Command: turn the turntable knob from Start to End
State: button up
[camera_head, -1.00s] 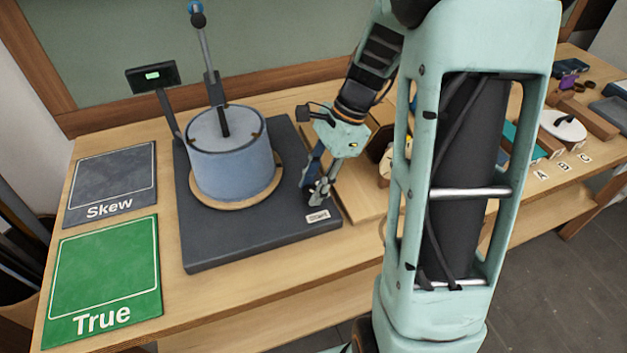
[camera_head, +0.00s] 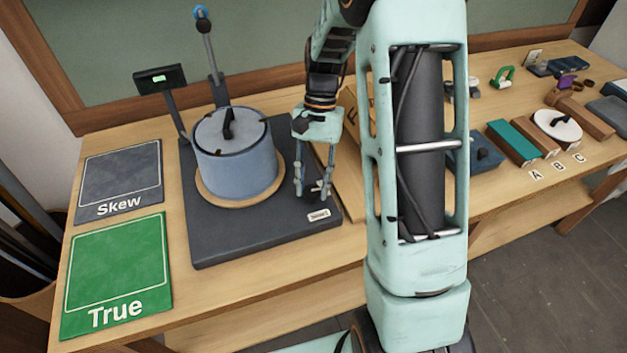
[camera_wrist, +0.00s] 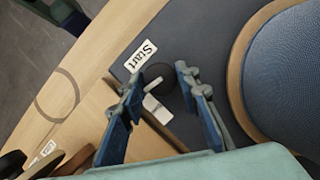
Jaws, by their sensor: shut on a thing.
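The dark turntable knob (camera_wrist: 161,74) sits on the dark base plate (camera_head: 215,250), near its front right corner. My gripper (camera_head: 313,190) points down over it, with one finger on each side, shut on the knob. The wrist view shows my gripper (camera_wrist: 160,88) from above, with a light bar between the fingers. The white "Start" label (camera_wrist: 141,56) lies beside the knob. A second white patch (camera_wrist: 157,108) shows between the fingers; its writing is unreadable. On the turntable, a blue-grey drum (camera_head: 235,170) stands on a wooden disc (camera_head: 210,194).
A post with a small green display (camera_head: 160,78) and a blue-tipped rod (camera_head: 206,40) stand behind the drum. "Skew" (camera_head: 120,180) and "True" (camera_head: 115,270) mats lie left. Wooden boards and lettered blocks (camera_head: 510,140) are right of my arm.

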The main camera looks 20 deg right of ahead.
jog(key=n, duration=0.2)
jog(key=n+h, duration=0.1)
jog(key=n, duration=0.1)
jog(key=shift+w+a+r+h+p, duration=0.1)
jog(key=shift+a+h+p, duration=0.05)
jog(key=shift+h+p, duration=0.2)
jog(key=shift+n+h, duration=0.55)
jog(key=shift+n, duration=1.25)
jog(key=o, duration=1.1)
jog(key=v, duration=1.2)
jog(key=shift+a, duration=0.2)
jog(key=shift+w, duration=0.15)
